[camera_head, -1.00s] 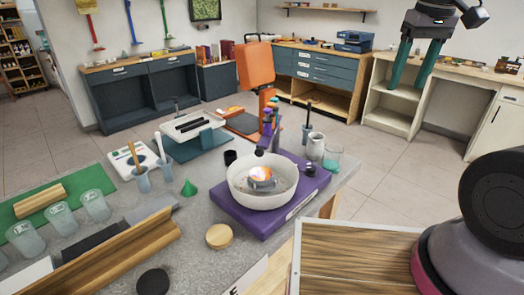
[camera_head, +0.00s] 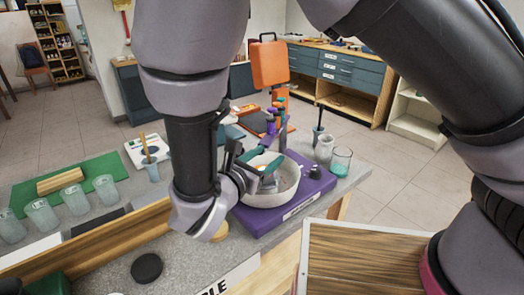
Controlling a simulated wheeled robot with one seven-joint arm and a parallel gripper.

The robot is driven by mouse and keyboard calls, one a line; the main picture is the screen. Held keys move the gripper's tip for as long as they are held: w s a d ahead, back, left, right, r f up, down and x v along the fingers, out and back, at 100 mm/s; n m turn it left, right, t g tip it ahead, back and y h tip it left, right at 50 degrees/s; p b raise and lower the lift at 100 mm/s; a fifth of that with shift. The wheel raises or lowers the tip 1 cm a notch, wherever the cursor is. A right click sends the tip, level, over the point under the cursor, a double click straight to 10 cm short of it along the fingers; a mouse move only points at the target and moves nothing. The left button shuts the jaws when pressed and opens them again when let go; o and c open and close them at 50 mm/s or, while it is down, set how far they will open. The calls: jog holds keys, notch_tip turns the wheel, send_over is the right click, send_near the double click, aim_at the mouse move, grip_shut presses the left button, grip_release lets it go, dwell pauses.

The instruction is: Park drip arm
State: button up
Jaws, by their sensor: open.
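A purple base (camera_head: 306,198) stands on the grey bench with a white round bowl (camera_head: 266,198) on it. Behind the bowl rises a thin post with purple and orange parts (camera_head: 279,115), which appears to carry the drip arm; the arm's own end is hidden behind my gripper. My gripper (camera_head: 262,160) has teal fingers and is open over the bowl's back left rim. The fingers are close to the post, but I cannot tell whether they touch it or have anything between them. My arm hides the bowl's left side.
Several frosted cups (camera_head: 73,199) and a green mat (camera_head: 105,167) are at left. A black disc (camera_head: 146,268) lies in front. A wooden-topped box (camera_head: 355,262) is at front right.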

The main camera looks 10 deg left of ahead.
jog(key=s+a+f+n+t+y, duration=0.2)
jog(key=s+a+f+n+y, duration=0.1)
jog(key=s+a+n+y, duration=0.1)
jog(key=w, duration=0.7)
jog(key=w+d, duration=0.1)
jog(key=w, duration=0.2)
jog(key=shift+w+r, duration=0.25)
jog(key=shift+w, duration=0.05)
grip_shut()
dwell(0.9)
